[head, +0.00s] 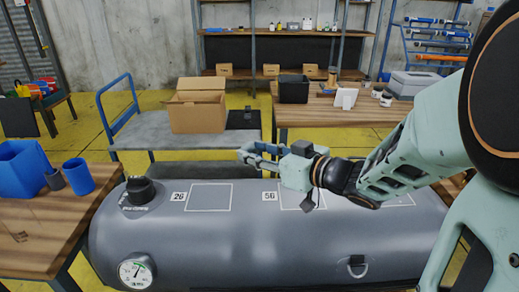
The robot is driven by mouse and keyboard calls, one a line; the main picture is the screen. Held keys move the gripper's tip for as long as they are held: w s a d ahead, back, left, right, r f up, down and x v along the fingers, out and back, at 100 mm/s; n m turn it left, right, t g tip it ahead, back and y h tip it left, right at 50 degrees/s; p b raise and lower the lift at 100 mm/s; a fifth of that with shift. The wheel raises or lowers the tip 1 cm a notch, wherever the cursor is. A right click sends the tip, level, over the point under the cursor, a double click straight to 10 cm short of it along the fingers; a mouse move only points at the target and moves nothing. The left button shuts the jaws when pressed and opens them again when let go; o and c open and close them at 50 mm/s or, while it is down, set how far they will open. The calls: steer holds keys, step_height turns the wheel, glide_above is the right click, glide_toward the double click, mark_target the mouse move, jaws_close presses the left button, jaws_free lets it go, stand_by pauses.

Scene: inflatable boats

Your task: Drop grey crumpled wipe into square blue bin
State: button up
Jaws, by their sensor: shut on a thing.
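The square blue bin (22,172) stands on the wooden table at the far left. My gripper (247,153) reaches in from the right above the grey boat tube, with its fingers pointing left. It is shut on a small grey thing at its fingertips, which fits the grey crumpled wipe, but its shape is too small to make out. The gripper is well to the right of the bin and apart from it. The inside of the bin is mostly hidden.
A round blue container (78,176) and a small dark grey cup (55,180) stand right of the bin. The boat tube (240,240) carries a black valve cap (140,190) and a gauge (135,271). A trolley (185,158) with a cardboard box (198,110) stands behind.

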steer(key=w+d+r+m+t+h+p, duration=0.2)
steer(key=w+d+r+m+h+p, duration=0.2)
steer(key=p, duration=0.7)
steer(key=w+d+r+m+t+h+p, duration=0.2)
steer(key=d+r+m+h+p, duration=0.3)
steer(key=p, duration=0.6)
steer(key=w+d+r+h, duration=0.1)
steer(key=d+r+h, duration=0.1)
steer(key=d+r, duration=0.1)
steer(key=shift+w+d+r+p, duration=0.25)
steer(key=shift+w+r+p, duration=0.05)
steer(key=shift+w+p, duration=0.1)
